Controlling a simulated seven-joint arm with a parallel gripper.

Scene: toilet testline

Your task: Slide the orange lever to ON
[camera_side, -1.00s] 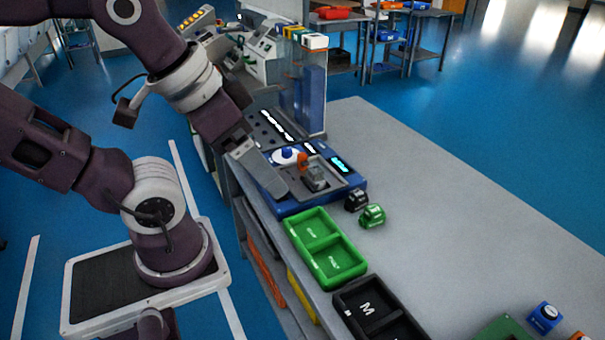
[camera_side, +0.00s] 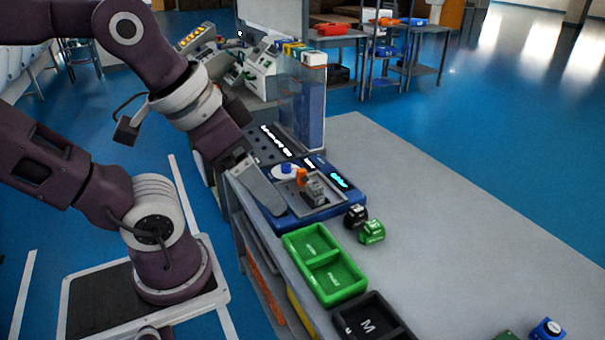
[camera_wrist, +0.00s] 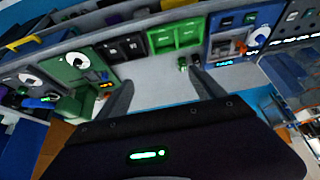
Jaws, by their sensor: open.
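The orange lever (camera_side: 302,176) stands on a blue test station (camera_side: 325,208), beside a grey block (camera_side: 315,191). It also shows small in the wrist view (camera_wrist: 240,46), at the upper right. Its exact setting and any ON marking are too small to read. My gripper (camera_side: 274,206) is at the left edge of the station in the side view, with one grey finger visible and the other hidden. In the wrist view my gripper (camera_wrist: 163,88) has its two fingers wide apart with nothing between them. The lever lies to the right of both fingers there.
A blue knob on a white disc (camera_side: 286,170) is left of the lever. A green two-part tray (camera_side: 325,270) and a black tray (camera_side: 370,322) lie in front. Black (camera_side: 355,215) and green (camera_side: 372,232) small parts sit near the station.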

